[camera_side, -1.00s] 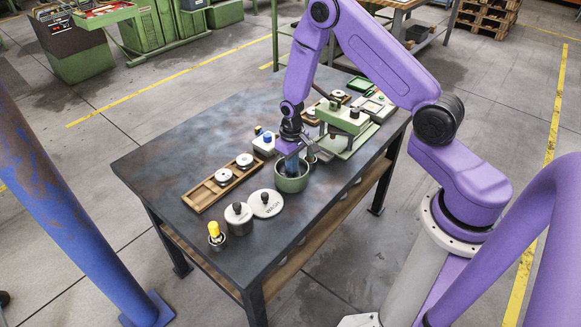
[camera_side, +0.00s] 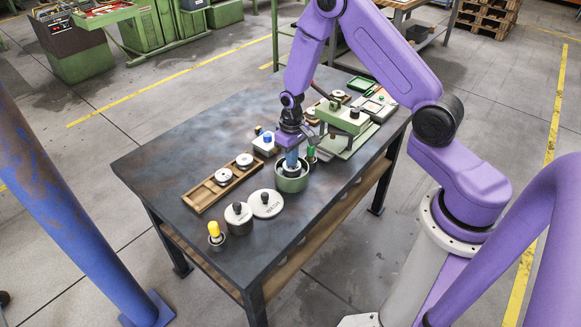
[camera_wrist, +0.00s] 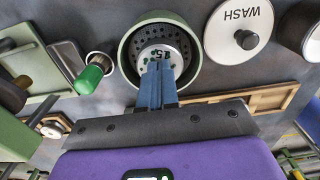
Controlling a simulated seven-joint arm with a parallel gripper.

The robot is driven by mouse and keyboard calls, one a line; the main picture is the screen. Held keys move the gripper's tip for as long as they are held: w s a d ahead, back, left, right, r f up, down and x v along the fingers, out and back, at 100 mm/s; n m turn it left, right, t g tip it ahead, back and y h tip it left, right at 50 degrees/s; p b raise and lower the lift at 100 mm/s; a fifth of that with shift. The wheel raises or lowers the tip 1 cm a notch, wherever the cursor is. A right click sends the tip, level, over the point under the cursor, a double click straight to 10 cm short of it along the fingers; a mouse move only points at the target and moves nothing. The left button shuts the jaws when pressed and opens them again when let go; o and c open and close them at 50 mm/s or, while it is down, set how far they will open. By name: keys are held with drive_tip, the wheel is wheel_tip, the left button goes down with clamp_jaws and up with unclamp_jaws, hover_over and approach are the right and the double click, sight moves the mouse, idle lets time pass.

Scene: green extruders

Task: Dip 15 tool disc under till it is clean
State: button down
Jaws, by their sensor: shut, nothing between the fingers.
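A pale metal disc (camera_wrist: 160,57) with a dark marking lies inside the round green pot (camera_wrist: 127,60). The marking looks like it includes a 5, but the fingers partly cover the disc. In the side view the pot (camera_side: 292,186) stands open near the table's front edge, with a light top showing inside. My gripper (camera_wrist: 160,66) has its blue fingers shut and empty, directly over the disc. In the side view my gripper (camera_side: 291,165) points down at the pot's mouth. I cannot tell whether the tips touch the disc. The WASH lid (camera_side: 265,204) lies beside the pot.
A dark-knobbed metal container (camera_side: 239,219) and a yellow-capped one (camera_side: 216,233) stand front left. A wooden tray (camera_side: 205,197) holds discs behind them. A green-topped item (camera_wrist: 90,77) stands close beside the pot. A green press (camera_side: 350,127) is behind. The table's left end is clear.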

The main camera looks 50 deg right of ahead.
drive_tip(key=shift+r, duration=2.5)
drive_tip(key=shift+a+r, duration=0.2)
drive_tip(key=s+a+r+n, duration=0.7)
drive_tip(key=s+a+r, duration=0.4)
drive_tip(key=s+r, duration=0.15)
drive_tip(key=s+r+n, duration=0.2)
drive_tip(key=s, duration=0.6)
drive_tip(key=s+d+r+n, duration=0.1)
drive_tip(key=s+r+n, duration=0.2)
drive_tip(key=s, duration=0.6)
drive_tip(key=shift+d+r+n, duration=0.15)
drive_tip(key=shift+d+n, duration=0.15)
